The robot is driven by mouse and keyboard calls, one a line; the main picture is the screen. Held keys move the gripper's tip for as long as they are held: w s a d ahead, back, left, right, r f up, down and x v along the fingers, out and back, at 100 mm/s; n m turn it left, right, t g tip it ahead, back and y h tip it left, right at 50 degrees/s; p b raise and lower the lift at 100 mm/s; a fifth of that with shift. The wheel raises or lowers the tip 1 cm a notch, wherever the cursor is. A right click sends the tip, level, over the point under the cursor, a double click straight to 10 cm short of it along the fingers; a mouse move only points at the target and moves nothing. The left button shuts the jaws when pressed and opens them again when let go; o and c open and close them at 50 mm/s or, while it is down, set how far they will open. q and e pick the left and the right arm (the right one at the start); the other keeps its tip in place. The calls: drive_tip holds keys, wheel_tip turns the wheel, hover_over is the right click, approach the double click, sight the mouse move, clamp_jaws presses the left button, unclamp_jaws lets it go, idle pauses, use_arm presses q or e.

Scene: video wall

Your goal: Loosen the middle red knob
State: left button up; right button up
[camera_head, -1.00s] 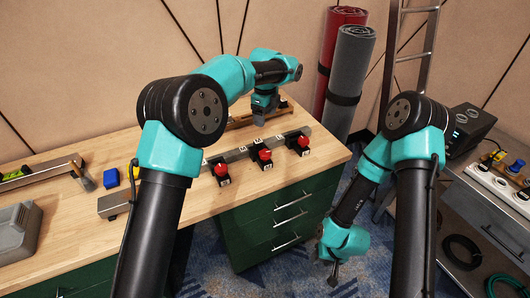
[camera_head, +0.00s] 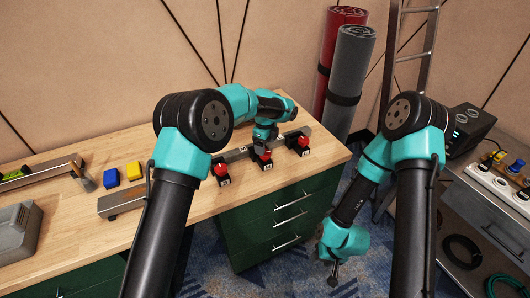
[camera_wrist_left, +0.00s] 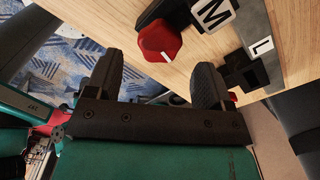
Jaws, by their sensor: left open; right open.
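Three red knobs on black mounts stand in a row on a metal rail on the workbench: the left knob (camera_head: 221,170), the middle knob (camera_head: 265,155) and the right knob (camera_head: 304,142). My left gripper (camera_head: 263,138) is just above and behind the middle knob. In the left wrist view, its open fingers (camera_wrist_left: 157,82) are empty. A red knob (camera_wrist_left: 160,42) with a white pointer mark, next to an M label (camera_wrist_left: 214,12), shows beyond the gap, apart from the fingers. Another knob, near the L label, is mostly hidden by one finger. My right gripper (camera_head: 334,272) hangs low, away from the bench.
Rolled mats (camera_head: 349,75) and a ladder stand behind. A cart with power sockets (camera_head: 495,185) is at right.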

use_arm(q)
drive_tip(key=shift+f, duration=2.2)
drive_tip(key=c, duration=0.9)
